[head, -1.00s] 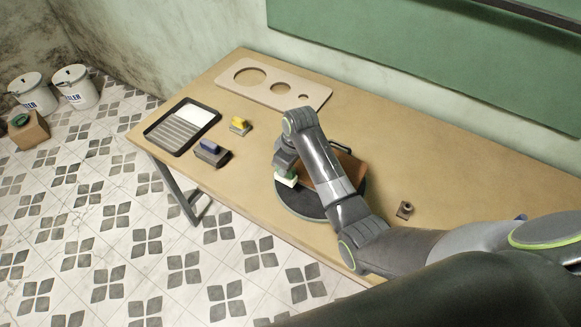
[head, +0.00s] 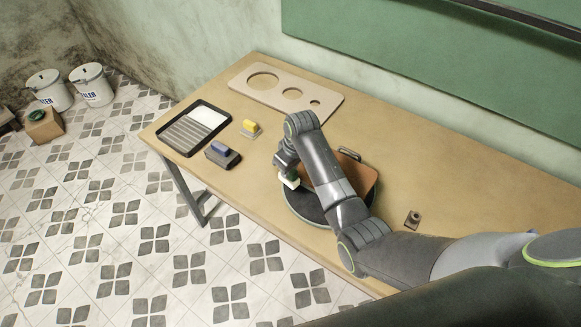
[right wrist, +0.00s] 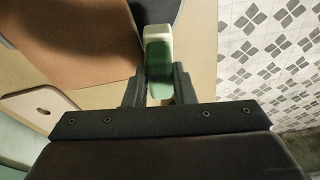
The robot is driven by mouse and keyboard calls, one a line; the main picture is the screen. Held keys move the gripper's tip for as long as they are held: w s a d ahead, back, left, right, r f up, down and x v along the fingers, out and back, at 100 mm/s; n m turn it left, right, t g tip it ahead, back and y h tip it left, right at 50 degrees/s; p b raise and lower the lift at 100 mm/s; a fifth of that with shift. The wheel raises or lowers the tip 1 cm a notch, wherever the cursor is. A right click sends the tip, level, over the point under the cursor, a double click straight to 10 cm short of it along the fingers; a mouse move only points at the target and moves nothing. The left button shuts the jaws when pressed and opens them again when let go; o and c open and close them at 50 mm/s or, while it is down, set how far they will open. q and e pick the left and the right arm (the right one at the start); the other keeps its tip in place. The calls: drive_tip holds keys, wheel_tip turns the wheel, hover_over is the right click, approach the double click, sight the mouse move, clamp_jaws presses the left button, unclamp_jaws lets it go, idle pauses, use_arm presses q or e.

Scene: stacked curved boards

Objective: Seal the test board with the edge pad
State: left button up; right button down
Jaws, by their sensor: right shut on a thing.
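The test board looks like a brown board (head: 362,180) lying on a round dark turntable (head: 308,207); my right arm covers much of both in the head view. The board also fills the upper left of the right wrist view (right wrist: 80,50). My right gripper (head: 287,170) is shut on the edge pad, a white block (head: 291,184) with a green grip. In the right wrist view the pad's green grip (right wrist: 160,60) sits between the fingers, with its white end near the board's edge. I cannot tell whether they touch. My left gripper is not in view.
Left on the table are a yellow-gripped pad (head: 250,127), a blue-gripped pad (head: 222,153) and a black ribbed tray (head: 163,145). A beige panel with round holes (head: 330,98) lies behind. A small brown block (head: 412,218) sits at right. The right rear tabletop is clear.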

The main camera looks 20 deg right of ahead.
drive_tip(key=shift+w+a, duration=0.5)
drive_tip(key=shift+w, duration=0.2)
drive_tip(key=shift+s, duration=0.1)
drive_tip(key=shift+s+d, duration=0.6)
drive_tip(key=shift+d, duration=0.05)
drive_tip(key=shift+s+d+n, duration=0.8)
drive_tip(key=shift+s+n, duration=0.05)
drive_tip(key=shift+n, duration=0.05)
drive_tip(key=shift+s+d, duration=0.65)
drive_tip(key=shift+s, duration=0.05)
